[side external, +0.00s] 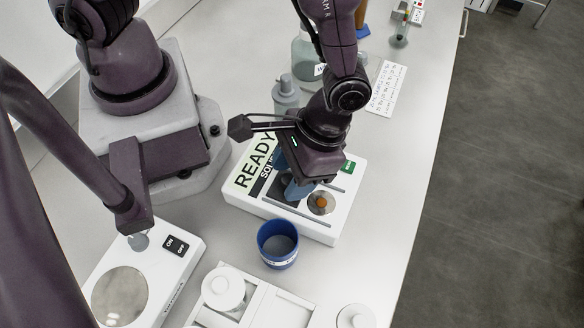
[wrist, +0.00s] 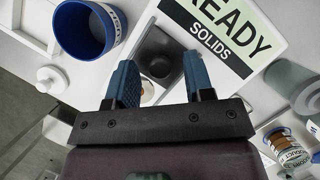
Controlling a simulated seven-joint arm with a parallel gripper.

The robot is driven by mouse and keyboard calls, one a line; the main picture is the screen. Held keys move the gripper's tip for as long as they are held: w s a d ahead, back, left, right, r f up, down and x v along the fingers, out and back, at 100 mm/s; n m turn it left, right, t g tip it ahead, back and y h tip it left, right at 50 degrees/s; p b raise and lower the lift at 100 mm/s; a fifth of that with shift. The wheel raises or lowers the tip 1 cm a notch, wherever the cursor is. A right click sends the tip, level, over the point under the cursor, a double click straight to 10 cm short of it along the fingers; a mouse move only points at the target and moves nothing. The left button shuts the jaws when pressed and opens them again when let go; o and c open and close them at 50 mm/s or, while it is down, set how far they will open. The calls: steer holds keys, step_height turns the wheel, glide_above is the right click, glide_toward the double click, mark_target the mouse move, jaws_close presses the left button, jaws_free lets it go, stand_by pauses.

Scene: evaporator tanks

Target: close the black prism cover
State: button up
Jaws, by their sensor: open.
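The white instrument (side external: 240,198) has a "READY SOLIDS" display, and it also shows in the wrist view (wrist: 284,12). Its black prism cover (wrist: 158,42) is a dark block with a raised middle. In the side view a round plate with an orange-brown spot (side external: 321,203) lies uncovered, beside the cover. My gripper (wrist: 160,82) is open, with blue fingers on either side of the cover in the wrist view.
Two grey rails flank the plate. A blue cup (side external: 278,246) stands close in front of the instrument. Bottles (side external: 287,97) stand behind. Bench is clear at right.

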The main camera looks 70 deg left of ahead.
mark_target(317, 207)
steer(key=shift+c, duration=0.5)
jaws_close()
steer(key=shift+w+d+r, duration=0.1)
steer(key=shift+w+d, duration=2.1)
steer(key=shift+w, duration=0.05)
steer(key=shift+o, duration=0.5)
jaws_free()
steer(key=v, duration=1.3)
